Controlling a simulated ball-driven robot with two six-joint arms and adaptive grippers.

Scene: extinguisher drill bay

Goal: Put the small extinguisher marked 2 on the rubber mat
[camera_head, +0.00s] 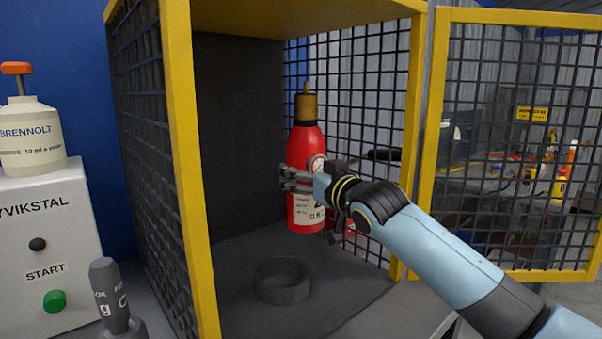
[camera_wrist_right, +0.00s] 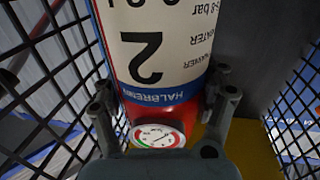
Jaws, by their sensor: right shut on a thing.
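The small red extinguisher (camera_head: 304,150) with a brass-coloured top is inside the yellow-framed mesh cabinet. My right gripper (camera_head: 298,180) is shut around its body from the right. In the right wrist view, the extinguisher's white label (camera_wrist_right: 165,45) shows a large 2, upside down, and a round gauge (camera_wrist_right: 157,136) sits between the fingers of the gripper (camera_wrist_right: 163,100). The extinguisher looks upright. I cannot tell for sure whether its base touches the cabinet floor. I cannot make out a rubber mat for certain. My left gripper is not in view.
A dark ring (camera_head: 282,280) lies on the cabinet floor (camera_head: 240,308), in front of the extinguisher. The mesh door (camera_head: 440,150) stands open at the right. A white box (camera_head: 45,255) with a green button and a bottle (camera_head: 30,140) on top stands at the left.

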